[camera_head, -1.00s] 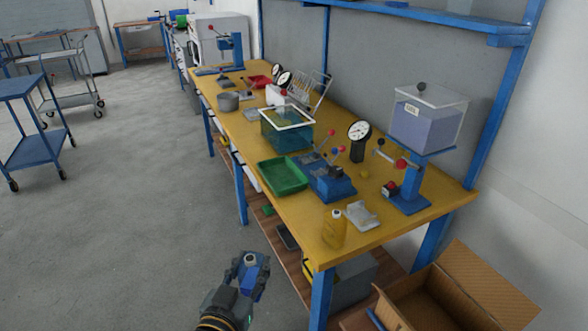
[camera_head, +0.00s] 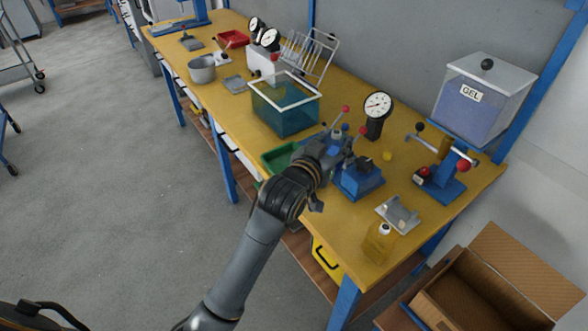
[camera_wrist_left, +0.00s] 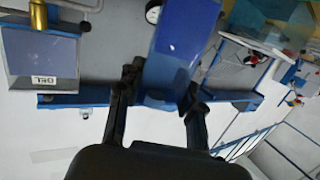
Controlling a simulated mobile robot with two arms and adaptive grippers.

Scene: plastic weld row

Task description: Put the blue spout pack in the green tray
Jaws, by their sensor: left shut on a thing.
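The blue spout pack (camera_wrist_left: 180,45) is a flat blue pouch between the fingers of my left gripper (camera_wrist_left: 158,92) in the left wrist view. The gripper is shut on it. In the head view my left gripper (camera_head: 330,152) is above the yellow bench, just right of the green tray. It hides most or all of the pack there. The green tray (camera_head: 280,156) lies near the bench's front edge. My left arm covers its right part, and the visible part looks empty. My right gripper is not in view.
A blue lever fixture (camera_head: 360,182) stands right of the gripper, with a dial gauge (camera_head: 377,106) behind. A teal tank with a white rim (camera_head: 285,108) stands behind the tray. A yellow bottle (camera_head: 379,244) and metal plate (camera_head: 398,214) are at the near right.

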